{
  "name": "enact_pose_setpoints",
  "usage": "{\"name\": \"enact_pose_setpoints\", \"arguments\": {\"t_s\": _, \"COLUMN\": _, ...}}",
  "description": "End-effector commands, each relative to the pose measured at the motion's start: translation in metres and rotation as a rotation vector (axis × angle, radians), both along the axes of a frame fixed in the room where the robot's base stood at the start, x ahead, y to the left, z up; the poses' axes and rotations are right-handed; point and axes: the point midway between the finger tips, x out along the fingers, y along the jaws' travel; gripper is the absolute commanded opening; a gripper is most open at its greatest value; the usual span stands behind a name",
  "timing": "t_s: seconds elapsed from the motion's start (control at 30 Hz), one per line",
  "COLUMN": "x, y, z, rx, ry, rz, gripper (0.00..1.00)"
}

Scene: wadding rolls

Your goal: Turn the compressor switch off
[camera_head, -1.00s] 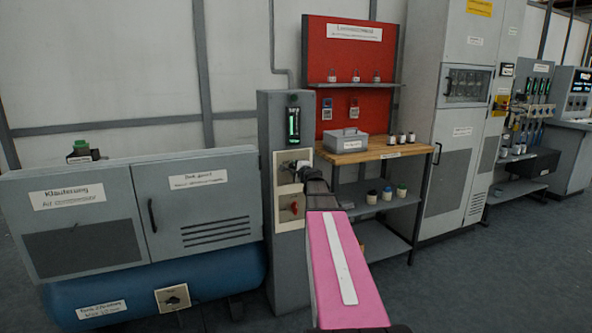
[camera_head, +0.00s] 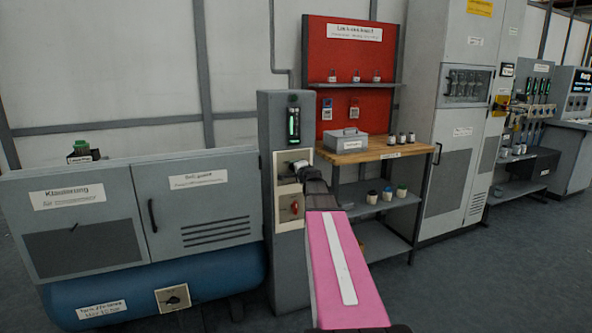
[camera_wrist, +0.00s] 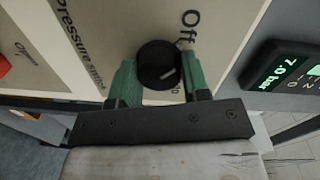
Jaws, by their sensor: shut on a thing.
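The compressor switch is a round black knob (camera_wrist: 158,62) with a white pointer line, on a beige plate in the wrist view. The plate carries the words "Off" and "pressure switch", plus a label partly hidden by a finger. The pointer line slants toward the right side, between "Off" and the partly hidden label. My gripper (camera_wrist: 158,78) has its green fingers on both sides of the knob, shut on it. In the head view my gripper (camera_head: 299,166) is at the upper plate (camera_head: 282,159) of the grey column and hides most of the knob.
A red knob (camera_head: 294,208) sits on a plate just below. A lit display (camera_head: 294,121) is above on the column. The grey compressor cabinet (camera_head: 200,215) with its blue tank (camera_head: 215,274) stands left. A workbench (camera_head: 385,151) with a box and bottles stands right.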

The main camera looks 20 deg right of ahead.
Motion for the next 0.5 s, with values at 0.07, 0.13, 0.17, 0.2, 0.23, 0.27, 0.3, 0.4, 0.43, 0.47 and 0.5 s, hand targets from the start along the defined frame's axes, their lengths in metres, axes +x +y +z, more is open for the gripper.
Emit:
{"name": "enact_pose_setpoints", "arguments": {"t_s": 0.07, "x": -0.0008, "y": 0.0005, "z": -0.0010, "rx": -0.004, "ry": 0.002, "rz": 0.002, "gripper": 0.20}}
{"name": "enact_pose_setpoints", "arguments": {"t_s": 0.13, "x": -0.0008, "y": 0.0005, "z": -0.0011, "rx": -0.004, "ry": 0.002, "rz": 0.002, "gripper": 0.20}}
{"name": "enact_pose_setpoints", "arguments": {"t_s": 0.17, "x": -0.0008, "y": 0.0005, "z": -0.0011, "rx": -0.004, "ry": 0.002, "rz": 0.002, "gripper": 0.20}}
{"name": "enact_pose_setpoints", "arguments": {"t_s": 0.2, "x": -0.0008, "y": 0.0006, "z": -0.0010, "rx": -0.004, "ry": 0.002, "rz": 0.002, "gripper": 0.56}}
{"name": "enact_pose_setpoints", "arguments": {"t_s": 0.23, "x": -0.0007, "y": 0.0005, "z": -0.0010, "rx": -0.004, "ry": 0.002, "rz": 0.002, "gripper": 0.66}}
{"name": "enact_pose_setpoints", "arguments": {"t_s": 0.27, "x": -0.0008, "y": 0.0004, "z": -0.0009, "rx": -0.003, "ry": 0.001, "rz": 0.002, "gripper": 0.69}}
{"name": "enact_pose_setpoints", "arguments": {"t_s": 0.3, "x": -0.0007, "y": 0.0004, "z": -0.0008, "rx": -0.003, "ry": 0.001, "rz": 0.002, "gripper": 0.69}}
{"name": "enact_pose_setpoints", "arguments": {"t_s": 0.4, "x": -0.0004, "y": 0.0003, "z": -0.0005, "rx": -0.002, "ry": 0.001, "rz": 0.001, "gripper": 0.69}}
{"name": "enact_pose_setpoints", "arguments": {"t_s": 0.43, "x": -0.0004, "y": 0.0003, "z": -0.0005, "rx": -0.002, "ry": 0.001, "rz": 0.001, "gripper": 0.69}}
{"name": "enact_pose_setpoints", "arguments": {"t_s": 0.47, "x": -0.0003, "y": 0.0003, "z": -0.0005, "rx": -0.002, "ry": 0.001, "rz": 0.001, "gripper": 0.69}}
{"name": "enact_pose_setpoints", "arguments": {"t_s": 0.5, "x": -0.0004, "y": 0.0002, "z": -0.0004, "rx": -0.002, "ry": 0.001, "rz": 0.001, "gripper": 0.69}}
